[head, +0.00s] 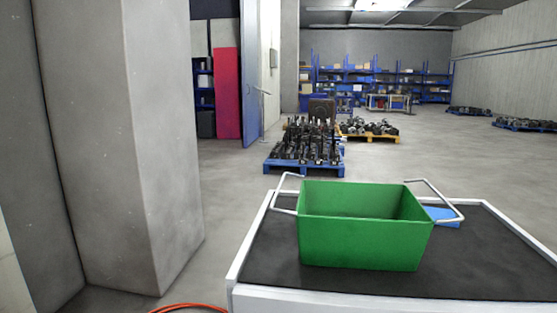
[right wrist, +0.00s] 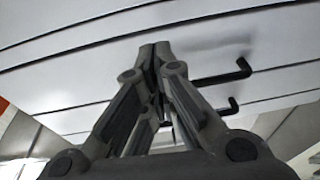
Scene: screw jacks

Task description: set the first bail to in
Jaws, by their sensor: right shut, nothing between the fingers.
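A green open-topped crate (head: 360,243) stands upright on a cart's black top. It has two pale wire bails. The left bail (head: 277,191) sticks out to the left of the crate. The right bail (head: 443,197) sticks out to the right, away from the opening. I cannot tell which is the first bail. The visible part of the crate's inside looks empty. My right gripper (right wrist: 155,48) is shut and empty in the right wrist view, in front of a pale slatted panel, with no crate in that view. My left gripper is not in view.
The cart top (head: 480,270) has a raised white rim; a blue item (head: 443,217) lies behind the crate. A concrete pillar (head: 125,130) stands at left. Black hooks (right wrist: 238,70) project from the panel. Loaded pallets (head: 305,165) stand beyond the cart. An orange hose lies on the floor.

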